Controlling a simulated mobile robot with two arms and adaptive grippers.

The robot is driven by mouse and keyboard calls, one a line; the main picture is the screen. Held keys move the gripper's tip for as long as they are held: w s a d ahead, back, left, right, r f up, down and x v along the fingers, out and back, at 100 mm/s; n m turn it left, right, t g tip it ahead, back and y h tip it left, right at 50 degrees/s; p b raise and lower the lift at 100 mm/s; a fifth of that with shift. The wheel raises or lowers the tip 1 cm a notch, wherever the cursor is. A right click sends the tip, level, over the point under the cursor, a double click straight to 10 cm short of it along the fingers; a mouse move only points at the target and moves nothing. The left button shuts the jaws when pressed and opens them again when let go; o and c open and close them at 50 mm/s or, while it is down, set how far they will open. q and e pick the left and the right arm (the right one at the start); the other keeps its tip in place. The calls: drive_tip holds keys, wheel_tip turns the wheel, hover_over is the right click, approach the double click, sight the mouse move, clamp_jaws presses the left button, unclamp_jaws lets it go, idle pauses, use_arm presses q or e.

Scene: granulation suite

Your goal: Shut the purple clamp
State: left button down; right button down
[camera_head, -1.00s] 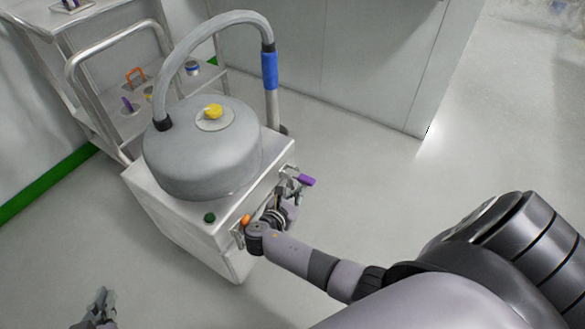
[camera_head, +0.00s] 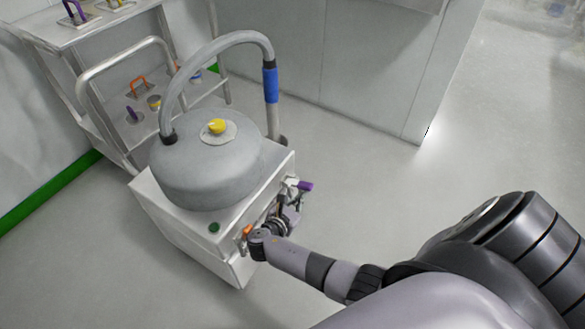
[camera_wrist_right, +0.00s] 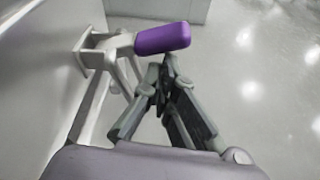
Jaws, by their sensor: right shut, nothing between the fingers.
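The purple clamp (camera_head: 304,186) sits on the side of the white boxy machine (camera_head: 165,215), near its right corner. Its purple handle sticks outward from a metal bracket. In the right wrist view the purple handle (camera_wrist_right: 162,38) lies sideways at the top, just beyond my fingertips. My right gripper (camera_head: 298,204) is beside that side of the machine, just below the handle. In the right wrist view the right gripper's fingers (camera_wrist_right: 167,66) are together and empty. They look very close to the handle's underside; I cannot tell if they touch. My left gripper is out of view.
A grey domed vessel (camera_head: 208,172) with a yellow knob and a curved hose (camera_head: 220,40) tops the machine. An orange handle (camera_head: 247,231) is near my right wrist. A metal cart (camera_head: 60,40) with other coloured clamps stands behind left. Floor to the right is open.

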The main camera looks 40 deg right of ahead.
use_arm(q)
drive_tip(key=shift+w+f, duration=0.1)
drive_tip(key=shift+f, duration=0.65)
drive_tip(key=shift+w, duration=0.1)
